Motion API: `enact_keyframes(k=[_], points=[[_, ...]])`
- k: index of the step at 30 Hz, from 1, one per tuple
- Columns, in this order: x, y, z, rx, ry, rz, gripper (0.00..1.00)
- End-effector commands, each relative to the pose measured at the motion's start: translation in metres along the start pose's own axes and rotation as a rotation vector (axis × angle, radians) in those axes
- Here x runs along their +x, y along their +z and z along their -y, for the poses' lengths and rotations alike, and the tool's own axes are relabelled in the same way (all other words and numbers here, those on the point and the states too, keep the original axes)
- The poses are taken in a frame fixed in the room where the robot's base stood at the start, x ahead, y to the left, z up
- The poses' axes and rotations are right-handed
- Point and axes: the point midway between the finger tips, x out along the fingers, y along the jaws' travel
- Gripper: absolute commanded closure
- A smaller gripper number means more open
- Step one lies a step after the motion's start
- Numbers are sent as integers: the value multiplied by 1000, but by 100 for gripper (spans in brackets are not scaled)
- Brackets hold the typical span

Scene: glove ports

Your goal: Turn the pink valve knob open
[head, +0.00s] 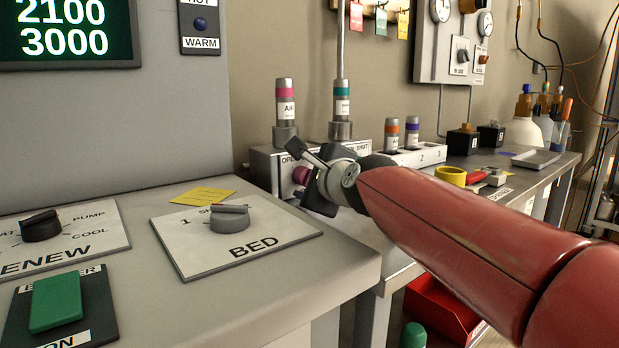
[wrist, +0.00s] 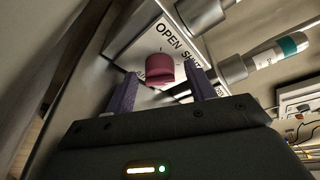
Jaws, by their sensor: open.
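The pink valve knob (wrist: 160,68) is on the front face of a grey-white valve box marked OPEN and SHUT. In the wrist view my gripper (wrist: 159,84) is open, with one finger on each side of the knob's lower part. The fingertips look close to the knob; I cannot tell whether they touch it. In the head view the knob (head: 301,174) shows partly behind my dark gripper (head: 306,172), and my wrist hides much of the box front. The OPEN label (wrist: 167,34) shows beside the knob.
A pink-banded cylinder (head: 285,100) and a teal-banded one (head: 342,102) stand on the valve box. To the left is a grey bench with a BED dial (head: 230,219). A yellow tape roll (head: 451,176) lies right of the box. A red bin (head: 440,305) is below.

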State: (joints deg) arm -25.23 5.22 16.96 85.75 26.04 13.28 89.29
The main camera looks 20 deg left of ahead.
Motion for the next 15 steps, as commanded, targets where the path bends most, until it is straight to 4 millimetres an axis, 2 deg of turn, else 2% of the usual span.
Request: enact_keyframes(k=[5,15], points=[[-4,0,0,0,-2,0,45],[-58,-1,-1,-1,-4,-1,45]])
